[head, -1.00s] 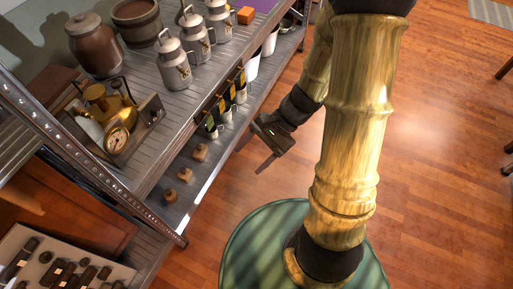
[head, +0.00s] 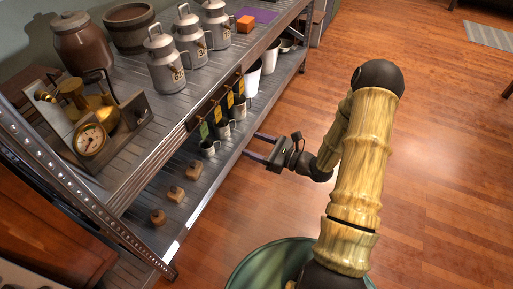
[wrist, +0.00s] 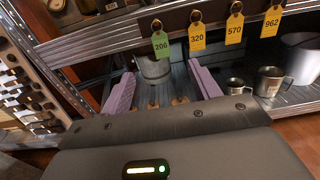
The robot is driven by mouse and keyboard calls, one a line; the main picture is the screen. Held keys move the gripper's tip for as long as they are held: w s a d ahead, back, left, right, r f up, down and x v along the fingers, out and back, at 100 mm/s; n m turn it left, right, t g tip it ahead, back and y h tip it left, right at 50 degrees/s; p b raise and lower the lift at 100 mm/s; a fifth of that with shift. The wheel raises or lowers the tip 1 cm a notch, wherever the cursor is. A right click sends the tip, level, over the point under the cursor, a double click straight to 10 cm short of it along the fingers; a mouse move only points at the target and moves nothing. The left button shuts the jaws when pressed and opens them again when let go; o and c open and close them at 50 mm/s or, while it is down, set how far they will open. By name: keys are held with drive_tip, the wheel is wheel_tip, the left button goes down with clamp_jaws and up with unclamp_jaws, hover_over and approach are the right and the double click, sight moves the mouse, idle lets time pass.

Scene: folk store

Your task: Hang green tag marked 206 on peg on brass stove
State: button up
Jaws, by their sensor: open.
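The green tag marked 206 (wrist: 161,45) hangs by a ring from a dark rail, leftmost of a row of tags. It also shows in the head view (head: 204,131) under the upper shelf edge. The brass stove (head: 76,92) stands on the upper shelf at left, with a round gauge and a small panel on its right. I cannot clearly make out its peg. My gripper (head: 258,147) is open and empty, in front of the shelf and to the right of the tag. In the wrist view its lilac fingers (wrist: 162,92) are spread below the tag, not touching it.
Yellow tags 320 (wrist: 197,37), 570 (wrist: 234,29) and 962 (wrist: 271,21) hang right of the green one. Metal mugs (wrist: 270,80) and wooden blocks (head: 176,193) stand on the lower shelf. Milk cans (head: 164,62) stand above. The floor (head: 440,140) at right is clear.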

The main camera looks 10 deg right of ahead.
sight(203, 126)
drive_tip(key=b+x, duration=0.3)
drive_tip(key=x, duration=1.4)
drive_tip(key=shift+a, duration=0.2)
drive_tip(key=shift+w+r, duration=0.1)
drive_tip(key=c, duration=1.1)
